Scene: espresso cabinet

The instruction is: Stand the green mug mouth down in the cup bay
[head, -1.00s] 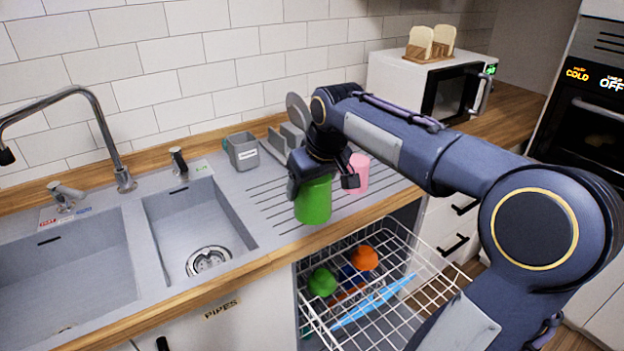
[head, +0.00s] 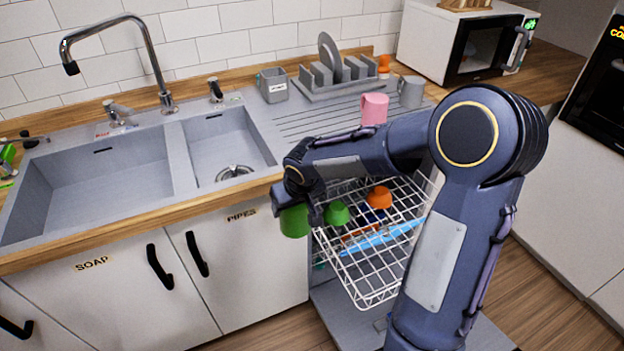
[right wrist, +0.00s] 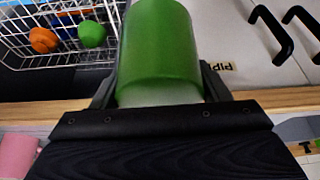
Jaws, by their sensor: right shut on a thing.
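The green mug (head: 294,221) is held by my right gripper (head: 299,206), in front of the counter edge and just left of the dishwasher rack (head: 372,292). In the right wrist view the mug (right wrist: 165,45) sits between the two fingers of the right gripper (right wrist: 160,84), which are shut on its sides. No handle shows, and I cannot tell which end is its mouth. The white wire rack is pulled out below the counter and partly hidden by my right arm. I cannot tell which part of it is the cup bay. My left gripper is out of view.
In the rack are a green item (head: 337,213), an orange item (head: 380,196) and a long blue item (head: 385,238). A pink mug (head: 374,108) and a grey mug (head: 411,91) stand on the drainboard. Cabinet doors with black handles lie left of the rack.

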